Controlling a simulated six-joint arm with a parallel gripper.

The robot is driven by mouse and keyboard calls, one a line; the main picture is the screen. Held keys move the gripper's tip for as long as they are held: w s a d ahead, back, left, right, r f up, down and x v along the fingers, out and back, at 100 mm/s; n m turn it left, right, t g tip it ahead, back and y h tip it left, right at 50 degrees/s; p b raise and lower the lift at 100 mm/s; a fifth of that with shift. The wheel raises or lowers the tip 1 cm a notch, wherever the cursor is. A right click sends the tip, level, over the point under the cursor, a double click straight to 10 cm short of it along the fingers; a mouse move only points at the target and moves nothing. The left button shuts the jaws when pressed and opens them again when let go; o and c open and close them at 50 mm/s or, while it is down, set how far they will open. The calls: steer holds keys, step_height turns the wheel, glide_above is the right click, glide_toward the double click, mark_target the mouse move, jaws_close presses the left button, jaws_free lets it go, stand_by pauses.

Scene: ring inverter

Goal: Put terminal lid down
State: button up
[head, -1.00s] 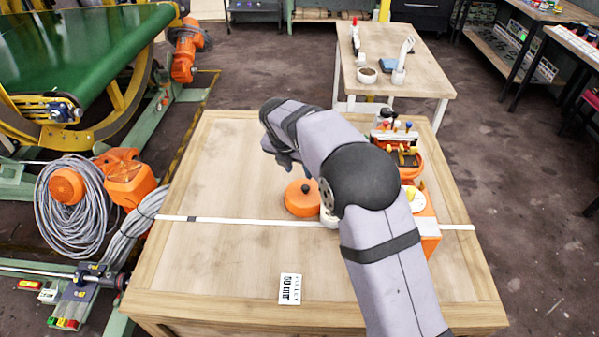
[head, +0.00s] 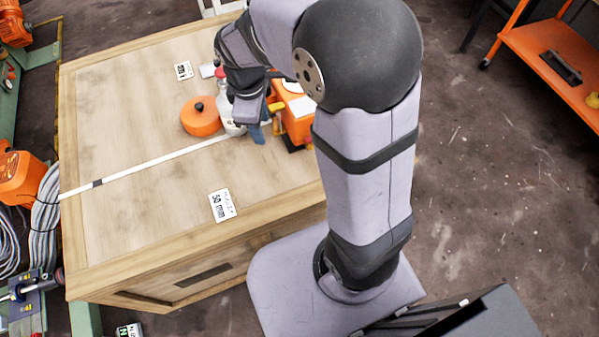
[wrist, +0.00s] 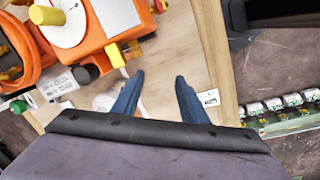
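My gripper (wrist: 160,78) is open in the wrist view, its two blue fingers apart with only tabletop between them. In the head view my gripper (head: 256,128) hangs low over the table, just left of the orange box (head: 293,113). In the wrist view that box (wrist: 92,42) has a white disc (wrist: 62,22) and yellow knobs on it, close to the left finger. I cannot tell for sure which part is the terminal lid. A round orange lid-like piece (head: 201,118) with a black knob sits on the table, left of my gripper.
A whitish bottle (head: 225,100) with a red tip stands between the round orange piece and my gripper. A white strip (head: 150,165) crosses the wooden table (head: 120,110). A "50 mm" card (head: 222,206) lies near the front.

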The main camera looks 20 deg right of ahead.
steer(key=shift+o, duration=0.3)
steer(key=s+d+f+m, duration=0.1)
steer(key=s+m, duration=0.5)
steer(key=s, duration=0.1)
steer(key=s+d+f+m+g+y, duration=0.1)
steer(key=s+d+m, duration=0.1)
steer(key=s+m, duration=0.4)
steer(key=shift+s+d+f, duration=0.25)
steer(key=shift+s+f, duration=0.15)
steer(key=shift+s, duration=0.4)
steer(key=shift+w, duration=0.1)
